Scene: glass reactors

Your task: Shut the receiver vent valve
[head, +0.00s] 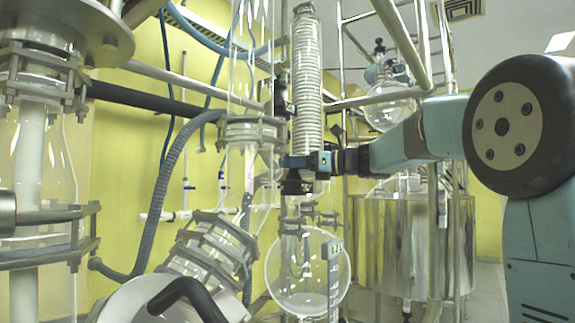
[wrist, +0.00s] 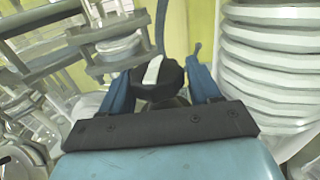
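A black round knob with a white mark (wrist: 165,76), which looks like a valve handle, sits between the two blue fingers of my gripper (wrist: 160,85) in the wrist view. The fingers are apart, one on each side of the knob. I cannot tell whether they press on it. In the head view my gripper (head: 299,161) reaches in from the right to a dark fitting (head: 296,184) below the coiled condenser and above the round glass flask (head: 307,270). I cannot tell for certain whether this fitting is the receiver vent valve.
The white coiled condenser (head: 306,80) stands close to my gripper and fills the right of the wrist view. Clamped glass flanges (head: 250,131) and a grey hose (head: 170,175) are on the left. A steel vessel (head: 400,240) stands behind on the right.

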